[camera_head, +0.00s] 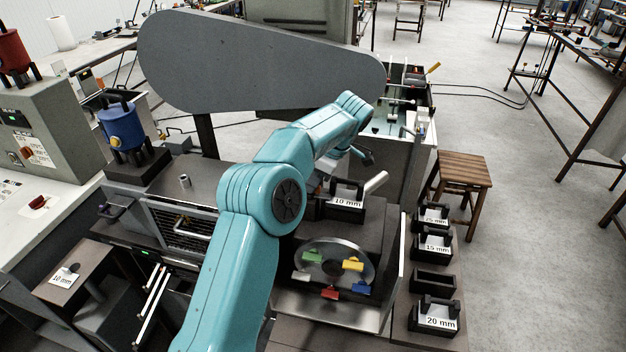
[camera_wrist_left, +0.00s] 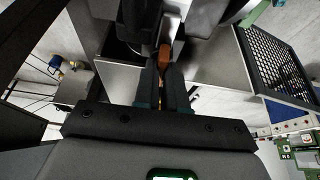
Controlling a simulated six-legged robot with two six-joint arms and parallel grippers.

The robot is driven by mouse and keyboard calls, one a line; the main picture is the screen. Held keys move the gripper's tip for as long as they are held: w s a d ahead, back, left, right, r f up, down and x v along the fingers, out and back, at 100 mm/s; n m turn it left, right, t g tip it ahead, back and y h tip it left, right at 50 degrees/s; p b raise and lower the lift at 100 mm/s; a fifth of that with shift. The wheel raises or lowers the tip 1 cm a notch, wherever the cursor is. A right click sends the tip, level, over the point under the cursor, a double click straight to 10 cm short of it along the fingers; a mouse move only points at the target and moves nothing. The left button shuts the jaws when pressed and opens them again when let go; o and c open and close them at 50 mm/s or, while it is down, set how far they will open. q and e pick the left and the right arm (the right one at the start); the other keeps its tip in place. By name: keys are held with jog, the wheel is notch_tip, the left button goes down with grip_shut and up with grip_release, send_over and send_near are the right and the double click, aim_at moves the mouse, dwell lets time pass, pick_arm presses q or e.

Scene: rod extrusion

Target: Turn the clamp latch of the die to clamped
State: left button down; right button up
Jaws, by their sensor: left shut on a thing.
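The die (camera_head: 346,203), a dark block with a white "10 mm" label and a black handle, sits on the machine past my left forearm. A small orange-brown lever, which looks like the clamp latch (camera_wrist_left: 165,53), shows in the left wrist view. My left gripper (camera_wrist_left: 166,78) is shut on this lever, with its dark fingers pressed on either side. In the head view, my teal left arm reaches over the machine and its wrist hides most of the gripper and the latch. I cannot read the latch's angle exactly. My right gripper is not in view.
A round plate (camera_head: 335,262) with coloured tabs faces front below the die. Spare die blocks, including one labelled "20 mm" (camera_head: 437,317), line a shelf at right. A wooden stool (camera_head: 463,172) stands behind it. A large grey cover (camera_head: 250,60) rises behind my arm.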

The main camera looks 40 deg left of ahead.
aim_at(323, 196)
pick_arm(q)
jog(key=shift+a+r, duration=0.1)
jog(key=shift+r, duration=0.05)
jog(key=c, duration=1.2)
grip_release()
jog(key=shift+w+r, duration=0.1)
jog(key=shift+r, duration=0.1)
jog(key=p+v, duration=0.1)
jog(key=v, duration=0.6)
jog(key=shift+s+f, duration=0.1)
jog(key=shift+s, duration=0.1)
